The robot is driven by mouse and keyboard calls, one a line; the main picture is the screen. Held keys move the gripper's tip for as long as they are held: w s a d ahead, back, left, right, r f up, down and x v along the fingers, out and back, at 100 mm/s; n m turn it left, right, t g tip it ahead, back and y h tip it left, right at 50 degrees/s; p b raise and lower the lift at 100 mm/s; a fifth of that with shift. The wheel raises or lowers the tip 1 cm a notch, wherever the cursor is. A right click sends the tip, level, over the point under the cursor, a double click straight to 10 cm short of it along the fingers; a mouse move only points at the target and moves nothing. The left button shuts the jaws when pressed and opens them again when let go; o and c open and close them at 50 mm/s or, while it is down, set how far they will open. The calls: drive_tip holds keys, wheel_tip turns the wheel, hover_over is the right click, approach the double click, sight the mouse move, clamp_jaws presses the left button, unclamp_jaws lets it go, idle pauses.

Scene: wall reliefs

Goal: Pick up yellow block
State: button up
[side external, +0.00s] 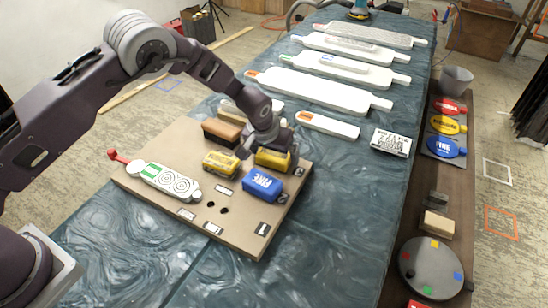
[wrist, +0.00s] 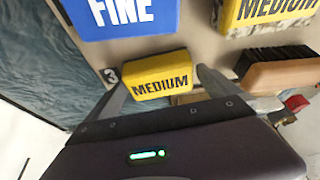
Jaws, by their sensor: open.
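A yellow block marked MEDIUM (wrist: 160,77) sits on the tan board and also shows in the side view (side external: 273,159), partly covered by my gripper (side external: 272,146). In the wrist view my gripper (wrist: 158,84) is open, with one finger near each end of this block. I cannot tell whether the fingers touch it. A second yellow block marked MEDIUM (side external: 221,163) lies to the left on the board and shows at the top right of the wrist view (wrist: 268,12).
A blue FINE block (side external: 262,185) stands close in front of the gripped-side yellow block. A brown brush (side external: 222,132) lies behind the second one. The tan board (side external: 235,228) also holds a white paddle with rings (side external: 168,180). More white paddles (side external: 330,90) lie farther back.

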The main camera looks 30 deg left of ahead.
sight(274, 153)
drive_tip(key=shift+w+f, duration=0.1)
drive_tip(key=shift+f, duration=0.15)
drive_tip(key=c, duration=1.3)
wheel_tip(274, 153, up, 10)
drive_tip(key=shift+r, duration=0.1)
